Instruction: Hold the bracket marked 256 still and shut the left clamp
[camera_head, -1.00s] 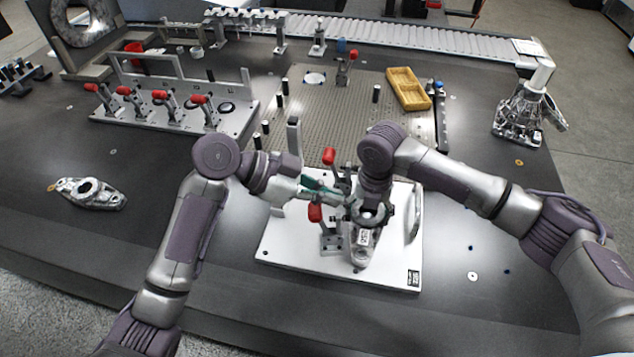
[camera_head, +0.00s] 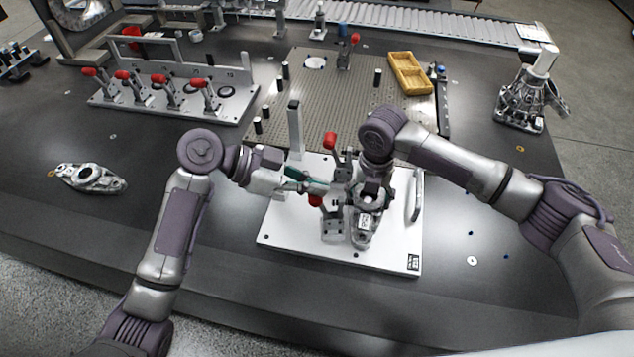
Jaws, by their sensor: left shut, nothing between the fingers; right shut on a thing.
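A silver bracket (camera_head: 364,236) with a small label stands on a white fixture plate (camera_head: 285,235); its number is too small to read. My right gripper (camera_head: 368,200) is shut on the bracket's upper part from above, and its arm partly hides it. A toggle clamp with a red handle (camera_head: 316,201) stands at the left of the bracket. A second red-handled clamp (camera_head: 330,141) stands behind it, handle up. My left gripper (camera_head: 322,187), with green on its fingers, is shut and empty just above the nearer red handle; I cannot tell whether it touches.
A fixture with several red-handled clamps (camera_head: 245,101) stands at the back left. A loose metal part (camera_head: 90,178) lies at the left. A yellow tray (camera_head: 410,73) lies on the perforated plate (camera_head: 310,112). An upright post (camera_head: 295,130) rises behind my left gripper.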

